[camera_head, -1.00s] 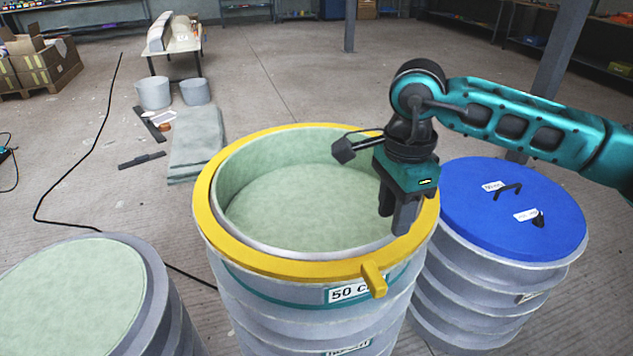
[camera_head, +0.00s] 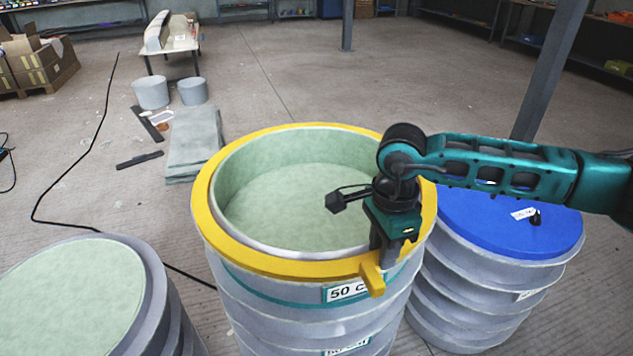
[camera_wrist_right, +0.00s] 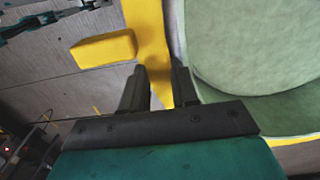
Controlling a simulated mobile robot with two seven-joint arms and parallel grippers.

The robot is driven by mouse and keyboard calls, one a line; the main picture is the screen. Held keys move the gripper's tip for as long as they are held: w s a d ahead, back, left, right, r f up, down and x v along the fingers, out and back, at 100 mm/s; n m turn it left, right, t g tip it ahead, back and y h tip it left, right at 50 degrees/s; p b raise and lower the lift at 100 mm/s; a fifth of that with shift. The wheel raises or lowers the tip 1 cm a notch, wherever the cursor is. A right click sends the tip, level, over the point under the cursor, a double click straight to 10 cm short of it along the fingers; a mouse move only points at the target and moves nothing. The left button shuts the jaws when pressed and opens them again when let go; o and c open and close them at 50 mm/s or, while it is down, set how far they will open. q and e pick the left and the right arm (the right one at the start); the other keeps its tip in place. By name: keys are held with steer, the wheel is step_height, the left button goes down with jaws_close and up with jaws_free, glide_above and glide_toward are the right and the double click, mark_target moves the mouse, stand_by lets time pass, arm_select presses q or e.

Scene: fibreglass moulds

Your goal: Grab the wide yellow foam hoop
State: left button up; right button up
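The wide yellow foam hoop (camera_head: 206,215) sits around the top rim of the middle grey ribbed mould (camera_head: 290,312). A yellow block-like tab (camera_head: 373,279) sticks out from its near right side. My right gripper (camera_head: 384,258) points down over the hoop's near right part, close to the tab. In the right wrist view the two dark fingers (camera_wrist_right: 158,88) are apart, with the yellow band (camera_wrist_right: 150,45) running between them and the tab (camera_wrist_right: 104,49) to the left. Whether the fingers touch the band cannot be told. My left gripper is not in view.
A mould with a blue lid (camera_head: 490,225) stands close at the right, partly behind my right arm. A pale green-topped mould (camera_head: 70,295) stands at the lower left. The floor behind is mostly open, with grey sheets (camera_head: 193,140) and a black cable (camera_head: 75,170).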

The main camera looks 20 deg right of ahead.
steer(key=shift+f, duration=0.1)
jaws_close()
